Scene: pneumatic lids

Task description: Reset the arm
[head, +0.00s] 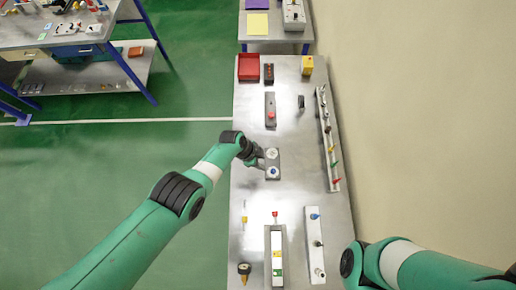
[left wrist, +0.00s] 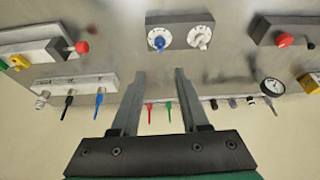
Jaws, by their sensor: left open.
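My left gripper (head: 259,158) reaches in over the left side of the metal table, beside a small grey block (head: 273,163) with two round dials, one with a blue knob. In the left wrist view my left gripper (left wrist: 158,76) is open, with nothing between its two fingers. The dial block (left wrist: 180,26) lies beyond the fingertips there, with its blue-knobbed dial (left wrist: 158,40) and white dial (left wrist: 199,37) clear of them. My right arm shows at the lower right of the head view; its gripper is out of frame.
The metal table (head: 300,185) holds a red tray (head: 248,67), a yellow box (head: 307,65), a block with a red button (head: 270,110), a long rail of coloured fittings (head: 328,140) by the wall, and a gauge (head: 244,268). Bare metal surrounds the dial block.

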